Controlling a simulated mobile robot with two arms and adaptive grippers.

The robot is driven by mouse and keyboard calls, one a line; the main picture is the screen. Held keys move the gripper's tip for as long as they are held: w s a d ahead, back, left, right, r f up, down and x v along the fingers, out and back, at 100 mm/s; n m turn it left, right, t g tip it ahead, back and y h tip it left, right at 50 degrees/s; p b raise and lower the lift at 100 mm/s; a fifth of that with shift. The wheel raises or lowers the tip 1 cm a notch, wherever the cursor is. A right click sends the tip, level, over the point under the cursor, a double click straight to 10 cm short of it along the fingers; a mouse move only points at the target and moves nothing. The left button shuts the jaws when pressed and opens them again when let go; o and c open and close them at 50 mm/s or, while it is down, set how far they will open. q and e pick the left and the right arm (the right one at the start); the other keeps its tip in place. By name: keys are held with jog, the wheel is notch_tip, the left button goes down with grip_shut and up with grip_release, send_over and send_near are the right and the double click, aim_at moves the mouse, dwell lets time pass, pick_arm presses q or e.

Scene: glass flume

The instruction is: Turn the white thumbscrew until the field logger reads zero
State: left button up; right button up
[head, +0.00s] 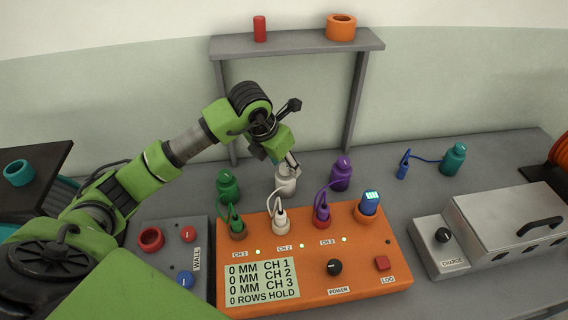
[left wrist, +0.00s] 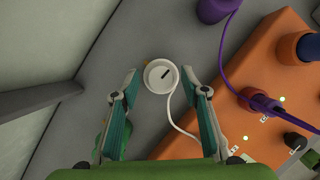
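The white thumbscrew (left wrist: 161,75) is the round white top of the white sensor (head: 286,183), with a dark mark on it. My left gripper (head: 286,158) is above it, open, in the head view. In the left wrist view the fingers (left wrist: 160,82) are spread on either side of the white top, with a gap on both sides. A white cable runs from the sensor to the orange field logger (head: 358,242). Its display (head: 262,283) reads 0 MM for CH 1, CH 2 and CH 3, and 0 ROWS HOLD. My right gripper is not in view.
Green (head: 228,186) and purple (head: 341,174) sensors stand close on either side. A grey shelf (head: 300,42) stands behind, holding a red cylinder and an orange ring.

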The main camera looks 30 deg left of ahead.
pick_arm(q)
jog(key=v, duration=1.2)
dwell(0.5)
